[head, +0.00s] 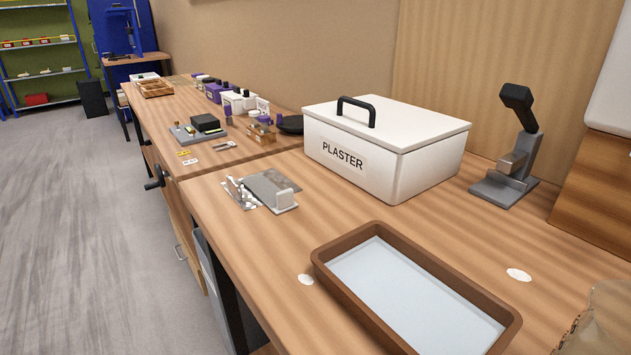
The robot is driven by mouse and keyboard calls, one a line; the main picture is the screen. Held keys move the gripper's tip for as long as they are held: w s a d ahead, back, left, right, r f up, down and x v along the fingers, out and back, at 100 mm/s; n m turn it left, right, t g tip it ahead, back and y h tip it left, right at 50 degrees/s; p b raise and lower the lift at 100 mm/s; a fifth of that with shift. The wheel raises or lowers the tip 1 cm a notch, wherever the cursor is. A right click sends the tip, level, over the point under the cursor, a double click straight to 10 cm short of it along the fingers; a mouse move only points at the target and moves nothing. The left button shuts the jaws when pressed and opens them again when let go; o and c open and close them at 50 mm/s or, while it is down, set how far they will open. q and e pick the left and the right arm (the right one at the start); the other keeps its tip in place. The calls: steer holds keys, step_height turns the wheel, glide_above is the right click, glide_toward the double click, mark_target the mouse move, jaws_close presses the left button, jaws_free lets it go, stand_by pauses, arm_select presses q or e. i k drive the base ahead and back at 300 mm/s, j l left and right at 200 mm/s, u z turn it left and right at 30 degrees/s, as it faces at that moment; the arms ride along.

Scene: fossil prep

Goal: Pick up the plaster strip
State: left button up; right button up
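A white box labelled PLASTER (385,148) stands on the wooden bench, its lid on and a black handle on top. I cannot pick out a plaster strip for certain, and the inside of the box is hidden. Two small flat white patches lie on the bench, one left of the brown tray (306,280) and one to its right (518,274); I cannot tell what they are. Neither of my grippers is in view.
A brown-rimmed tray (328,268) with a pale blue-white inside sits at the front. A grey metal plate with small pieces (268,187) lies left of the box. A black-and-grey stand (513,150) is on the right. A translucent brownish object (605,325) fills the lower right corner.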

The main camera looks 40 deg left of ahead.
mark_target(279, 201)
steer(key=k+j, duration=0.1)
steer(key=j, duration=0.8)
steer(key=k+j, duration=0.15)
steer(key=j, duration=0.3)
